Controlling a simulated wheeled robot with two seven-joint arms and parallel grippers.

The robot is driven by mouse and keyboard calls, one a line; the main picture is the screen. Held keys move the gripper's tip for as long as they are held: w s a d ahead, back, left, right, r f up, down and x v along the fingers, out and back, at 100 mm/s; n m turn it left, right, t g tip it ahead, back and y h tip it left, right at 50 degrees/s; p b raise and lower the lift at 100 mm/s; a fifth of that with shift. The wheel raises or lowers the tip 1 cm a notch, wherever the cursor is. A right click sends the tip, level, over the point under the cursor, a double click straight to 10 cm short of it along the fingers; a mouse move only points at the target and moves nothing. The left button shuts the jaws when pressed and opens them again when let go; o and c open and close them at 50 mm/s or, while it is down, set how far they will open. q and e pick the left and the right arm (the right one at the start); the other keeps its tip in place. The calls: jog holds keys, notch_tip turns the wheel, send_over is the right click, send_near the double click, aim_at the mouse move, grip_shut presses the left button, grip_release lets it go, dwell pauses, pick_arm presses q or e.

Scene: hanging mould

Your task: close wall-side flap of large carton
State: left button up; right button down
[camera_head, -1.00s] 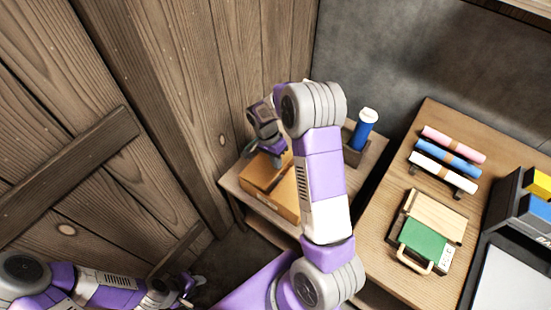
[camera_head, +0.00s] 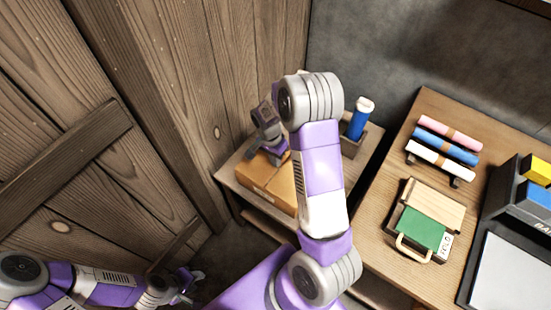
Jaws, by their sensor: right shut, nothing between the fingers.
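The large brown carton (camera_head: 264,181) stands on the low wooden table beside the plank wall. Its top looks mostly flat. My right arm crosses in front of its right side, so that part and some flap edges are hidden. My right gripper (camera_head: 268,156) is shut and empty, pointing down at the carton's top on the far, wall-side part. I cannot tell whether its tips touch the cardboard. My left gripper (camera_head: 192,285) is low at the bottom left, away from the carton, and looks open and empty.
A blue bottle with a white cap (camera_head: 359,119) stands in a dark holder behind my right arm. The desk (camera_head: 382,225) at the right carries rolled mats (camera_head: 444,146) and a green-fronted case (camera_head: 423,232). The plank wall (camera_head: 190,110) is close on the left.

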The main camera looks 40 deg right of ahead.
jog(key=shift+r+p, duration=0.95)
jog(key=shift+r, duration=0.1)
notch_tip(320, 180, up, 4)
jog(key=p, duration=0.3)
jog(key=shift+f, duration=0.25)
notch_tip(320, 180, up, 10)
jog(key=p, duration=0.2)
jog(key=shift+p, duration=0.3)
jog(key=shift+f, duration=0.1)
